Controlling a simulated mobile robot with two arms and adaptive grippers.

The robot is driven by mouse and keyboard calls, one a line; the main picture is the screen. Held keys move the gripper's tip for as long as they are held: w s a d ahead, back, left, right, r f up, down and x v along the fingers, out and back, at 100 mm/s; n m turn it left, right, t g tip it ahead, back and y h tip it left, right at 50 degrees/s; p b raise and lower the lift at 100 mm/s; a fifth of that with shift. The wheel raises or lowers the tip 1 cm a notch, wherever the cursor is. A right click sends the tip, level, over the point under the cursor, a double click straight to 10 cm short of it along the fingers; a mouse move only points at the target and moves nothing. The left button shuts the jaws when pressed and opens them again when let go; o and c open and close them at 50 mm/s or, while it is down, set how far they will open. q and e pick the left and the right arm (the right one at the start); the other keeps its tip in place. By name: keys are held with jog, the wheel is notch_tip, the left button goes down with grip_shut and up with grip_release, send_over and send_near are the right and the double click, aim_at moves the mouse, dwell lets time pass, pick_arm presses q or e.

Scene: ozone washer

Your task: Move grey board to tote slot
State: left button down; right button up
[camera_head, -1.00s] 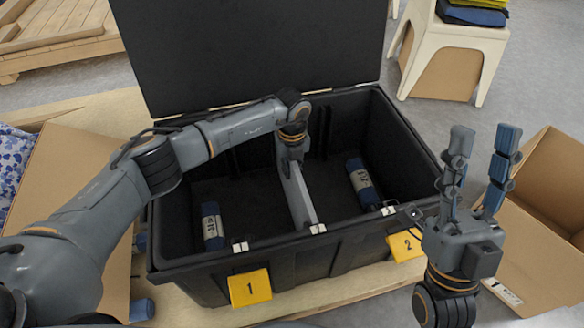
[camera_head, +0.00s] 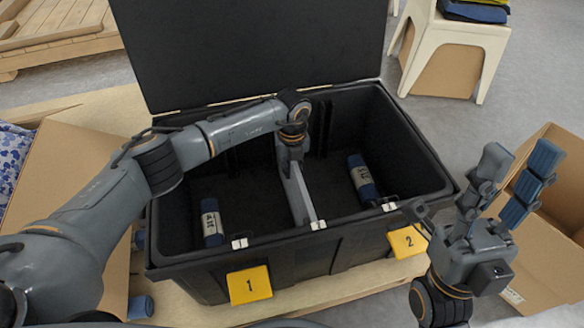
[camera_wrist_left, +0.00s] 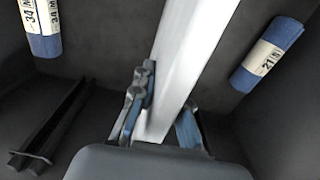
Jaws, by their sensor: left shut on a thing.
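The black tote (camera_head: 330,240) stands open with its lid raised at the back. The grey board (camera_head: 299,193) stands on edge inside it, running from back to front and parting the inside into a left and a right half. My left gripper (camera_head: 290,155) is shut on the board near its back end; in the left wrist view the fingers (camera_wrist_left: 160,115) sit on both sides of the board (camera_wrist_left: 190,50). The board's front end is near the middle tab (camera_head: 318,225) on the front rim. Whether its lower edge is seated is hidden. My right gripper (camera_head: 512,190) is open and empty, right of the tote.
A blue labelled roll (camera_head: 212,222) lies in the left half and another (camera_head: 361,180) in the right half. Yellow plates 1 (camera_head: 249,285) and 2 (camera_head: 407,241) are on the tote's front. Cardboard boxes (camera_head: 75,165) and (camera_head: 545,235) flank it. A dark rail (camera_wrist_left: 45,125) shows in the wrist view.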

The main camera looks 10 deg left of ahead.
pick_arm(q)
jog(key=c, duration=1.3)
grip_release()
jog(key=shift+o, duration=0.2)
